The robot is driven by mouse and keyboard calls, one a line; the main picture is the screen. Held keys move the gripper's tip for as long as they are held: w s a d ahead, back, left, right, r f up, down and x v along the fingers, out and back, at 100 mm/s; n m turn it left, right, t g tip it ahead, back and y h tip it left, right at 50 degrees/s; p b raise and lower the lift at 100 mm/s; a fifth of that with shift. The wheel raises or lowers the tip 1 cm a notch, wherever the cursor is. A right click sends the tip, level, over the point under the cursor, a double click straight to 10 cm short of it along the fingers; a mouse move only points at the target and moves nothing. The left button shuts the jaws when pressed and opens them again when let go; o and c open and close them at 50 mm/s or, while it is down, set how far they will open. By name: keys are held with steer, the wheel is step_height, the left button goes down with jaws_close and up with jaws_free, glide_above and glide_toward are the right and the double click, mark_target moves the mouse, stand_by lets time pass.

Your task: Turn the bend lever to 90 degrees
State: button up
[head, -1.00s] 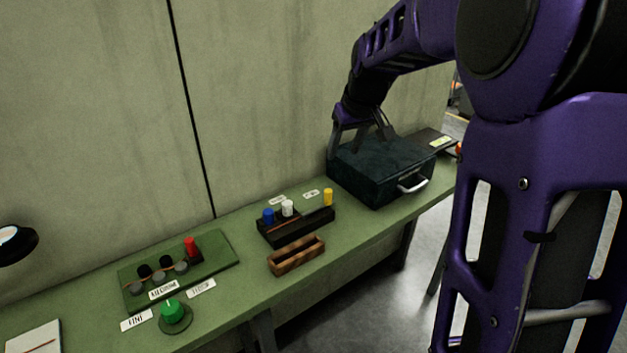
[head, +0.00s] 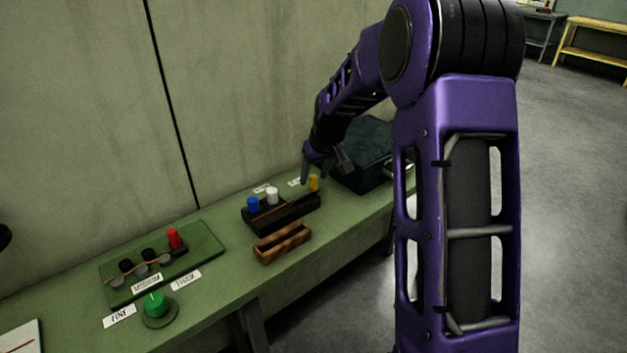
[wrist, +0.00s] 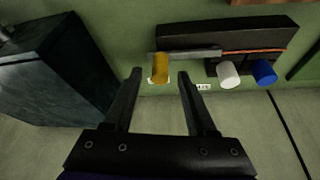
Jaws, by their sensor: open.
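The bend lever shows in the wrist view as a flat grey bar (wrist: 195,53) reaching out from a dark block (wrist: 240,36), with a yellow knob (wrist: 160,66) at its free end. In the head view the yellow knob (head: 313,184) stands at the right end of the block (head: 285,212). My gripper (head: 326,172) is open above and behind the knob, pointing down. In the wrist view the knob lies between the two fingertips of my gripper (wrist: 160,75), and I see no contact. How far the tips are above it is hard to tell.
White (head: 272,195) and blue (head: 253,203) pegs stand on the block. A wooden tray (head: 283,244) lies in front of it. A dark case (head: 368,150) stands close on the right. A green board (head: 200,240) and a green knob (head: 155,304) are at the left.

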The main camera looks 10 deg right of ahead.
steer(key=shift+x, duration=0.95)
steer(key=shift+c, duration=0.2)
jaws_close()
stand_by(0.6)
